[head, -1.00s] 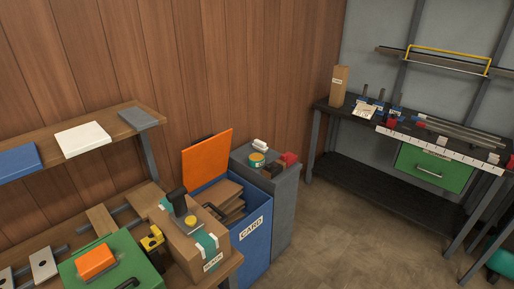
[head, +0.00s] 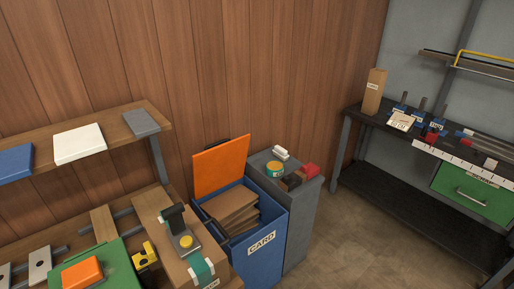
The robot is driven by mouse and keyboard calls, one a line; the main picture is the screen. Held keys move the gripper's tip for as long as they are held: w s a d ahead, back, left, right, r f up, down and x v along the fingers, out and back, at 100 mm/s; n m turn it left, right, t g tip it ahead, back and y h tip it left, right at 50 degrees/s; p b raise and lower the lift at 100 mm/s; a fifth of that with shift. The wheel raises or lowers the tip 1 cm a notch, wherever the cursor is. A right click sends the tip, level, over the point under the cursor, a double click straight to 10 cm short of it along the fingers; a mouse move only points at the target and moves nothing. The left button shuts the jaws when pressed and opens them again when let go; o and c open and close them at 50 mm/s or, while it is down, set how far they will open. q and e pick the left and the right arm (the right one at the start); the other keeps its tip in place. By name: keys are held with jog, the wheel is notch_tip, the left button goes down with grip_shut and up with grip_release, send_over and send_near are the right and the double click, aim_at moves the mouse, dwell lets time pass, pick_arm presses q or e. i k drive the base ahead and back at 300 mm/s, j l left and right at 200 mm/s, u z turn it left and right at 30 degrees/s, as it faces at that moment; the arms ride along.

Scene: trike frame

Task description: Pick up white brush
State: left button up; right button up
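A small white object (head: 281,153), which looks like the white brush, lies on top of the grey cabinet (head: 303,222) behind the blue bin. It is too small to make out bristles or a handle. A round green and orange tin (head: 275,168) sits just in front of it. A dark block (head: 292,181) and a red block (head: 310,171) are to its right on the same top. Neither of my grippers shows in the head view.
A blue bin (head: 263,261) marked CARD, with a raised orange lid (head: 221,165), stands left of the cabinet. A workbench with a cardboard box (head: 179,258) and a green case (head: 116,266) is at lower left. A dark bench (head: 366,117) stands at right, with open floor (head: 345,245) between.

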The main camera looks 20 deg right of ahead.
aim_at(281, 153)
jog(key=i+l+u, duration=0.1)
jog(key=l, duration=0.25)
jog(key=i+l+u, duration=0.1)
jog(key=l, duration=0.3)
jog(key=i+l+u, duration=0.1)
jog(key=l, duration=0.3)
jog(key=i+l+u, duration=0.1)
jog(key=i+l, duration=0.15)
jog(key=l, duration=0.15)
jog(key=l+u, duration=0.1)
jog(key=l, duration=0.3)
jog(key=i, duration=0.05)
